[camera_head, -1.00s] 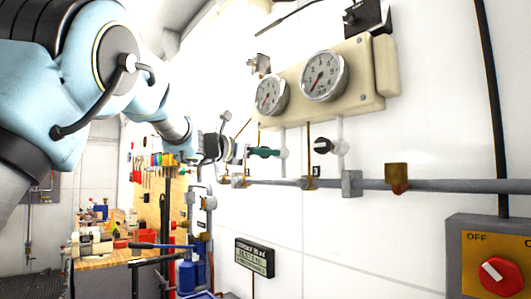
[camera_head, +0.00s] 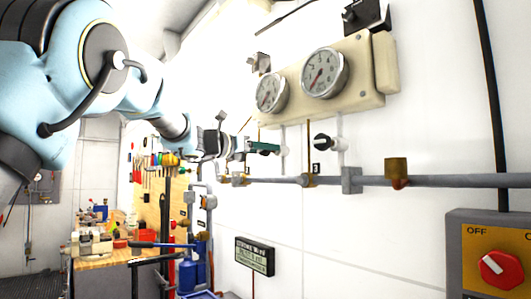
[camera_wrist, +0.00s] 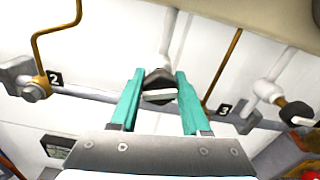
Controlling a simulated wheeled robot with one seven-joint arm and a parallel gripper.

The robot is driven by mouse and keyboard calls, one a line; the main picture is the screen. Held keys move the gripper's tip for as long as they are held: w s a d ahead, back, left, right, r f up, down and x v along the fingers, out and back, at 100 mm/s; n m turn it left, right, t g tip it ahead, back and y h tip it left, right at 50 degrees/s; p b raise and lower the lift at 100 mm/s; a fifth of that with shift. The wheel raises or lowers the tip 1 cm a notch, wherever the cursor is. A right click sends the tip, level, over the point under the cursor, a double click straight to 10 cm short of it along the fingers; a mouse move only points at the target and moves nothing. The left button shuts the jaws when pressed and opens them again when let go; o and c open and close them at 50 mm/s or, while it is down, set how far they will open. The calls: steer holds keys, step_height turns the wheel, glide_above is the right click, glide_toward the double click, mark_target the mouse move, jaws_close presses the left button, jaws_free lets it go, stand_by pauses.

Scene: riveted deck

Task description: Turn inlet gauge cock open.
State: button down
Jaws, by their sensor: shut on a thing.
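My gripper (camera_head: 270,149) is at a gauge cock below the left gauge, on the white wall. In the wrist view, my gripper's two teal fingers (camera_wrist: 160,96) stand on either side of the dark cock handle (camera_wrist: 160,80), shut on it. The handle has a pale bar across its front, lying nearly level in that view. In the head view the fingers mostly hide this handle. A pale pipe runs up from the cock towards the gauges.
Two round gauges (camera_head: 324,74) sit on a cream panel (camera_head: 358,65). A second black-handled cock (camera_head: 323,142) is to the right, near a label 3. A grey pipe (camera_head: 440,183) runs below. A red switch (camera_head: 501,270) is at lower right and a workbench (camera_head: 104,258) at left.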

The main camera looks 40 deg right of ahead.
steer(key=n, duration=0.3)
steer(key=shift+n, duration=0.4)
steer(key=n+p, duration=0.1)
steer(key=n, duration=0.2)
steer(key=shift+w+n, duration=0.1)
steer(key=shift+n, duration=0.2)
steer(key=n+p, duration=0.1)
steer(key=n, duration=0.2)
steer(key=shift+n, duration=0.3)
steer(key=shift+n+p, duration=0.9)
steer(key=shift+n, duration=0.6)
steer(key=shift+f, duration=0.1)
steer(key=shift+c, duration=1.9)
jaws_free()
steer(key=shift+a, duration=0.15)
steer(key=a+b, duration=0.4)
steer(key=a, duration=0.6)
steer(key=shift+w+a, duration=0.25)
steer(key=shift+w, duration=0.05)
